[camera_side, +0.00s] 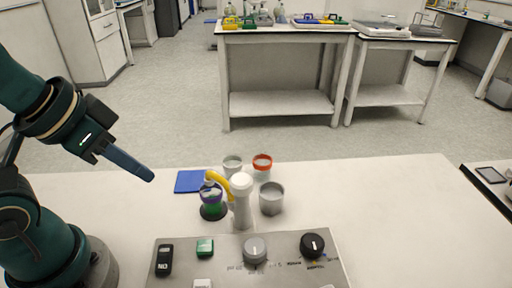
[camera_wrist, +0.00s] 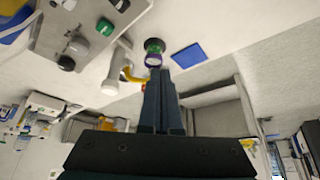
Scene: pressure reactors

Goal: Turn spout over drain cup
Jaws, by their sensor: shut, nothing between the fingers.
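The yellow spout (camera_side: 217,180) sticks out to the left from the top of a white post (camera_side: 241,206). Its end is over or close to a vessel with purple and green bands (camera_side: 211,197). Which one is the drain cup I cannot tell. My gripper (camera_side: 150,177) is shut and empty, raised left of the spout and apart from it. In the wrist view its fingers (camera_wrist: 160,80) point toward the vessel, beside the spout (camera_wrist: 131,75).
A blue pad (camera_side: 190,181) lies left of the vessel. A control panel (camera_side: 240,270) with knobs and switches is in front of the post. The white tabletop is clear at right, up to a dark tray (camera_side: 490,176). Benches with equipment stand in the background.

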